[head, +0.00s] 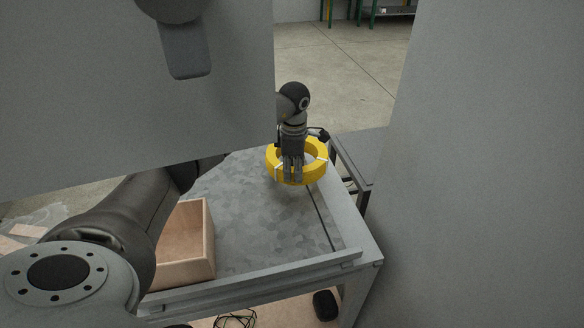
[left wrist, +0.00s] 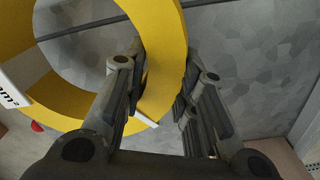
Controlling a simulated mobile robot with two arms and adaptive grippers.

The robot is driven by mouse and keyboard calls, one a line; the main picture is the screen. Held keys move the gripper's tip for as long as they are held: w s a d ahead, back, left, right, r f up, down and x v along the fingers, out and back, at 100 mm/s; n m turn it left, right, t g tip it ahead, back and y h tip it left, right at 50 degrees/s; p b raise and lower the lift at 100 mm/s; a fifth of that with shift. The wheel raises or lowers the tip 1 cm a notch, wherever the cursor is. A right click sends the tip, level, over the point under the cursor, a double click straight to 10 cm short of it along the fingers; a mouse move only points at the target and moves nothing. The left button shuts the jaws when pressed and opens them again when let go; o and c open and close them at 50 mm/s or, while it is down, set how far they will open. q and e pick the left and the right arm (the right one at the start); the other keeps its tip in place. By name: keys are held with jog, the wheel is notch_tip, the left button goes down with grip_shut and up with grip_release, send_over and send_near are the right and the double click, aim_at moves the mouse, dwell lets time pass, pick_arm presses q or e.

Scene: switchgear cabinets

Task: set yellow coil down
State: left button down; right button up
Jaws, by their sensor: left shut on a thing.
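The yellow coil (head: 313,172) is a thick ring with white bands, at the far right part of the grey metal table (head: 262,226). My left gripper (head: 292,172) comes down from above and is shut on the near left side of the ring. In the left wrist view, the coil's rim (left wrist: 162,62) lies between the two fingers of the left gripper (left wrist: 160,95). A white label shows at the left edge there. I cannot tell whether the coil touches the tabletop. My right gripper is not in view.
An open wooden box (head: 186,243) stands at the table's near left. A thin dark cable (head: 320,217) runs along the tabletop toward the front edge. Large grey panels (head: 490,170) block the right and upper left. The middle of the table is clear.

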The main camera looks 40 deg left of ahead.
pick_arm(q)
notch_tip(320, 180, down, 2)
jog(key=shift+w+f+p, duration=0.15)
jog(key=shift+f+p, duration=0.05)
jog(key=shift+p, duration=0.4)
jog(key=shift+f, duration=0.3)
jog(key=c, duration=1.2)
grip_release()
jog(key=shift+o, duration=0.2)
jog(key=shift+f, duration=0.1)
notch_tip(320, 180, up, 11)
jog(key=shift+b, duration=1.1)
jog(key=shift+s+r, duration=0.2)
jog(key=shift+r, duration=0.35)
